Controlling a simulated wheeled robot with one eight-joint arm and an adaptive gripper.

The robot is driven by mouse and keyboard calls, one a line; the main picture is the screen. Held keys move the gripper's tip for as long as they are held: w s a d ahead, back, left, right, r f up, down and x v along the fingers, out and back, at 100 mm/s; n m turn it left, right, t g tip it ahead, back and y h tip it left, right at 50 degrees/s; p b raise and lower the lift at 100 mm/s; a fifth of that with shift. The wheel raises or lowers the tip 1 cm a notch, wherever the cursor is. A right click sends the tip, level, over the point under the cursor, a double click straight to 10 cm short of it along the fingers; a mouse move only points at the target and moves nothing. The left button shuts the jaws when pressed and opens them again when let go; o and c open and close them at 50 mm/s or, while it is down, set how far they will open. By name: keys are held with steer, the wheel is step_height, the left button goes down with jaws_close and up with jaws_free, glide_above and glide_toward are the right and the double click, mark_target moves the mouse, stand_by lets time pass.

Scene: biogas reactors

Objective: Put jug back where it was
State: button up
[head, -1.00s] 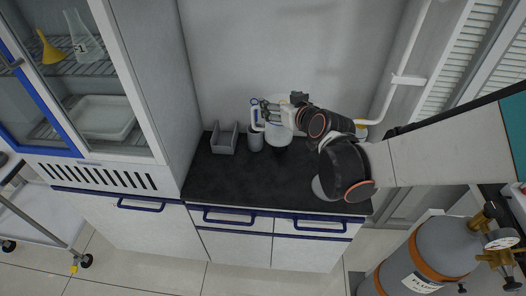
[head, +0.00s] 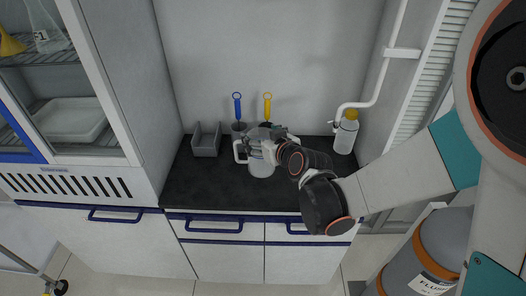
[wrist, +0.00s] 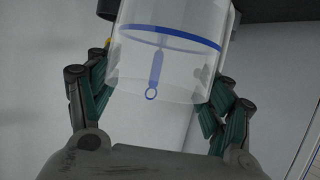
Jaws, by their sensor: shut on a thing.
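The jug (head: 262,166) is a clear, whitish vessel with a handle on its left side in the head view. It looks upright, over the middle of the dark counter (head: 205,185); I cannot tell whether its base touches the counter. My gripper (head: 266,138) is shut on it, reaching in from the right. In the wrist view the jug (wrist: 170,60) shows as a clear cylinder with a blue ring line, between the green-padded fingers of my gripper (wrist: 160,105). Part of the jug is hidden by the fingers.
A grey bin (head: 206,141) stands at the counter's back left. Blue-ringed (head: 238,106) and yellow-ringed (head: 267,105) tools stand behind the jug. A yellow-capped bottle (head: 346,135) stands at the back right. A glass-fronted cabinet (head: 120,100) bounds the left; the counter's front left is clear.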

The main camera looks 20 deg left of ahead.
steer(key=shift+f+b, duration=1.45)
steer(key=shift+f, duration=0.65)
steer(key=shift+f, duration=0.2)
steer(key=o, duration=2.1)
steer(key=shift+r, duration=0.2)
steer(key=shift+s+d+r, duration=0.2)
steer(key=shift+d, duration=0.05)
steer(key=p+v, duration=0.3)
steer(key=v, duration=0.8)
steer(key=shift+s, duration=0.25)
steer(key=shift+d, duration=0.1)
